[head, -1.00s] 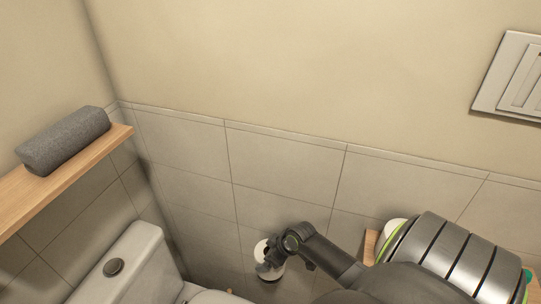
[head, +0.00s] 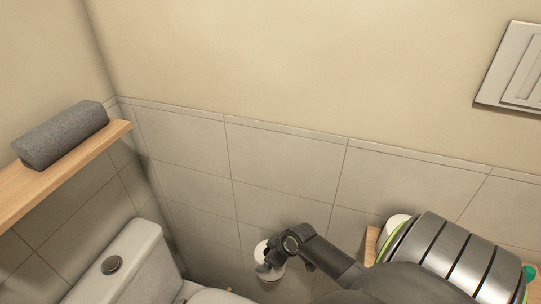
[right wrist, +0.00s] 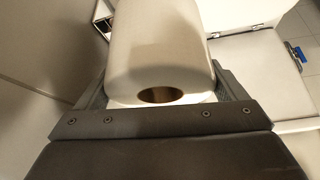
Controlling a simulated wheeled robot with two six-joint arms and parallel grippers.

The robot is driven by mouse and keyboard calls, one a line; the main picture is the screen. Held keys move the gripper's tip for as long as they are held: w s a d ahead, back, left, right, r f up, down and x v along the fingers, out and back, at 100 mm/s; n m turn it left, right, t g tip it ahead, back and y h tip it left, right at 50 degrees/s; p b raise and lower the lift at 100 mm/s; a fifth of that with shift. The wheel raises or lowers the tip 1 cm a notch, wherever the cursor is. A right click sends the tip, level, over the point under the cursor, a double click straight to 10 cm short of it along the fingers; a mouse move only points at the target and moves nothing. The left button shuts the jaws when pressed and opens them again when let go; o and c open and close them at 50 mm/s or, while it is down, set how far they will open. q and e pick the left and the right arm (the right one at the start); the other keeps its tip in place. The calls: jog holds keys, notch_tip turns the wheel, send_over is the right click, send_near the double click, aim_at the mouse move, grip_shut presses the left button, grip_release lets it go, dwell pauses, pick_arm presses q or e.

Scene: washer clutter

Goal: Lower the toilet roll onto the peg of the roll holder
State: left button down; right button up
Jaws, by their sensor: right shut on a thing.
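The white toilet roll (right wrist: 158,45) is between the fingers of my right gripper (right wrist: 160,92) in the right wrist view. Its open brown core faces the camera. In the head view, the roll (head: 262,249) is partly covered by my right gripper (head: 271,262), low in front of the tiled wall and right of the toilet. The right gripper is shut on the roll. I cannot make out the holder's peg. A small metal piece (right wrist: 103,18) shows at the upper left of the right wrist view, but I cannot tell what it is. My left gripper is not in view.
The toilet cistern (head: 120,265) stands at lower left. A wooden shelf (head: 60,170) above it carries a rolled grey towel (head: 62,134). White toilet parts (right wrist: 245,55) lie right of the roll in the right wrist view. A wall plate (head: 512,65) is at upper right.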

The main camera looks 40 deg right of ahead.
jog(key=shift+f, duration=0.15)
jog(key=shift+f+b, duration=0.4)
jog(key=shift+f, duration=0.1)
jog(key=o, duration=0.8)
jog(key=shift+r, duration=0.15)
jog(key=shift+r+p, duration=3.45)
jog(key=shift+p, duration=0.15)
